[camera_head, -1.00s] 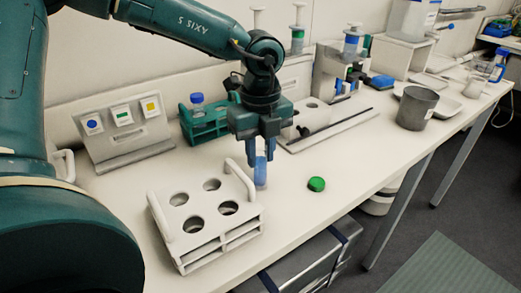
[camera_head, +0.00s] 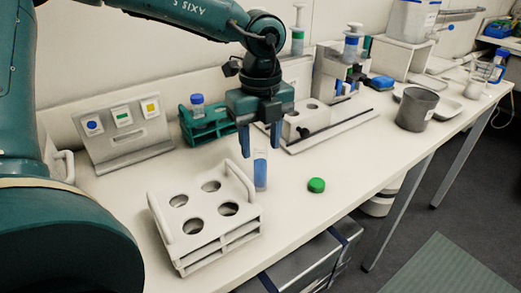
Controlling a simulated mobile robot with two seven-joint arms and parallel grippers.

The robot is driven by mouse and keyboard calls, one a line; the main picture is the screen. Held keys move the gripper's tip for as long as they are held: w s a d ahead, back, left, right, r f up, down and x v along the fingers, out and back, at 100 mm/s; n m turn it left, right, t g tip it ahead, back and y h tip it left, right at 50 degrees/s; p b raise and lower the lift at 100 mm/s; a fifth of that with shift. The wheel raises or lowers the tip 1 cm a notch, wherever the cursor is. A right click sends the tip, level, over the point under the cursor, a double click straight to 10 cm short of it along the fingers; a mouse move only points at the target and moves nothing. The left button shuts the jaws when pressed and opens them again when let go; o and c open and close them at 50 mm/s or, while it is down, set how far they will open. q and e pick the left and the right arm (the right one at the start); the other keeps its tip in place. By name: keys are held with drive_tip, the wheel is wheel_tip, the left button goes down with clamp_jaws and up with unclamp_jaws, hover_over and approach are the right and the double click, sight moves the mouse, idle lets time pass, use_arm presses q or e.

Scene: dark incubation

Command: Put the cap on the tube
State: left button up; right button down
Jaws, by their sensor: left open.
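A clear tube with blue contents (camera_head: 260,172) stands upright on the bench, just right of the white rack. No cap is seen on its top. A green cap (camera_head: 316,185) lies on the bench to the right of the tube. My left gripper (camera_head: 261,152) points down with its fingers apart, one on each side of the tube's upper end in this view. It is open and holds nothing. My right gripper is not in view.
The white rack (camera_head: 165,232) with empty holes stands at the front left. Behind are a teal rack (camera_head: 215,133) with a blue-capped tube (camera_head: 197,104) and a sign stand (camera_head: 130,148). A grey beaker (camera_head: 416,110) stands at right. The bench around the cap is clear.

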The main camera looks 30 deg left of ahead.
use_arm(q)
wheel_tip(320, 180, up, 9)
idle(0.8)
